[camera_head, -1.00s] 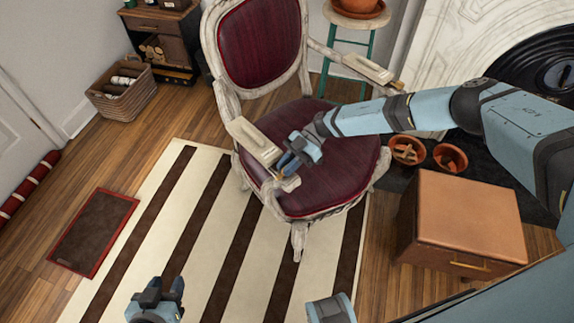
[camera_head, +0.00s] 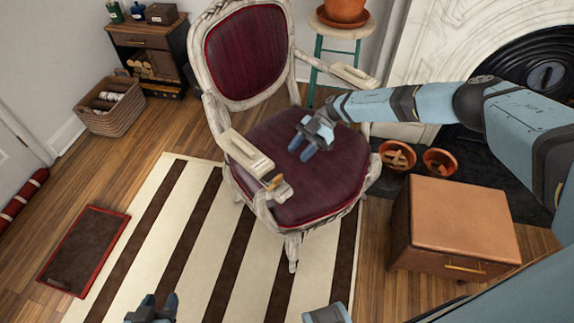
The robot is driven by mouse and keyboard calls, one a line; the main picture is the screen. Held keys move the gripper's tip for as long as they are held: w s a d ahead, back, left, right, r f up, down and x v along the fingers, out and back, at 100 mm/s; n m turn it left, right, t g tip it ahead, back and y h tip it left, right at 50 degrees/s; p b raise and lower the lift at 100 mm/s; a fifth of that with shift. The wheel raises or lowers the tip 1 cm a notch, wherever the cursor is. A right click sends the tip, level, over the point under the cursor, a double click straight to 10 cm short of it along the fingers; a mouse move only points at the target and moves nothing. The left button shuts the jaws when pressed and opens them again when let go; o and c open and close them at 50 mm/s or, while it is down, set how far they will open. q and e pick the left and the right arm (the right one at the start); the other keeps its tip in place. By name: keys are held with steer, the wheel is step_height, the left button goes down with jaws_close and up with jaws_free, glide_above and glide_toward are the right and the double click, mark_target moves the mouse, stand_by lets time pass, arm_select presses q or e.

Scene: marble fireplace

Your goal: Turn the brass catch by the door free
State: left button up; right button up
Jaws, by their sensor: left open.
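The brass catch (camera_head: 275,183) sits at the front end of the left armrest (camera_head: 246,152) of the carved white chair, the armrest on the side of the door (camera_head: 18,150). It is small and in plain view, with nothing touching it; I cannot tell whether it is free. My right gripper (camera_head: 300,150) is above the dark red seat (camera_head: 303,172), to the right of the catch and apart from it. Its fingers are spread and empty. My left gripper (camera_head: 155,301) is open and empty at the bottom edge, over the striped rug, partly cut off.
A striped rug (camera_head: 190,225) lies before the chair. A brown leather-topped box (camera_head: 458,218) stands at the right, near terracotta pots (camera_head: 440,161) by the fireplace. A plant stand (camera_head: 340,31) is behind the chair. A basket (camera_head: 110,108) and red-edged mat (camera_head: 84,250) are at left.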

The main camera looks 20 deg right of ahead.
steer(key=v, duration=0.3)
steer(key=shift+w+d+r, duration=0.1)
steer(key=shift+d+r, duration=0.1)
steer(key=shift+d, duration=0.1)
stand_by(0.3)
